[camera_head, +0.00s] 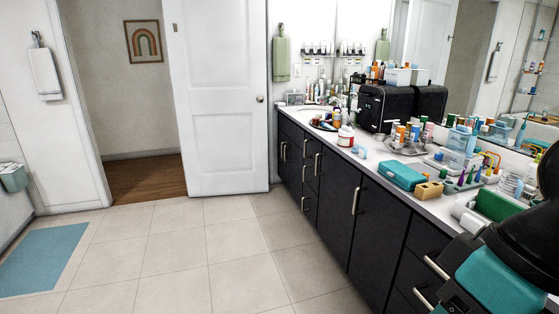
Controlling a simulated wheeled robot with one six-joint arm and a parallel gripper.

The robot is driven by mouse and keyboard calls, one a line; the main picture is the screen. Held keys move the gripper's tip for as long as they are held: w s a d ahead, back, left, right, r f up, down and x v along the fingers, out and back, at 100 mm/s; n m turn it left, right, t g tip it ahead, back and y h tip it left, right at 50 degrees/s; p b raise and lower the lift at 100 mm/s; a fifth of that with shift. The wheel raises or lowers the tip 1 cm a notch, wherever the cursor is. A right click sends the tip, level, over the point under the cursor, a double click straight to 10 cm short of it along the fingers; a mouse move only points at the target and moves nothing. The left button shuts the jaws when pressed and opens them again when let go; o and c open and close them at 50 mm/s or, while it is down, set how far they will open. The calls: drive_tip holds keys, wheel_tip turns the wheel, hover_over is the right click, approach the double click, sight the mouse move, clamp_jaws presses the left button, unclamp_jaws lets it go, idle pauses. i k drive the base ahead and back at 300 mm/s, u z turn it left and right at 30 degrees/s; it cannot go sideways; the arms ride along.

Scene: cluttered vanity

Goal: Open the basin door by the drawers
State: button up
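A long dark vanity cabinet runs along the right wall under a pale countertop. The basin (318,113) is set into its far end. Below it are dark basin doors (291,165) with upright metal handles (284,151) close together. The doors and drawers look shut, with no visible gap. My gripper is not visible. Black and teal parts at the lower right look like my own arm and hide the near end of the cabinet.
Larger cabinet doors (339,199) and more drawers (418,284) continue toward me. The counter is crowded with bottles, a teal box (401,175) and a black appliance (384,107). The tiled floor (235,245) is clear. A white room door (222,100) stands open near the basin end.

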sight(296, 160)
drive_tip(key=u, duration=0.75)
drive_tip(key=i, duration=2.05)
drive_tip(key=u, duration=0.2)
drive_tip(key=i, duration=2)
drive_tip(key=z, duration=0.95)
drive_tip(key=i, duration=1.25)
drive_tip(key=z, duration=0.5)
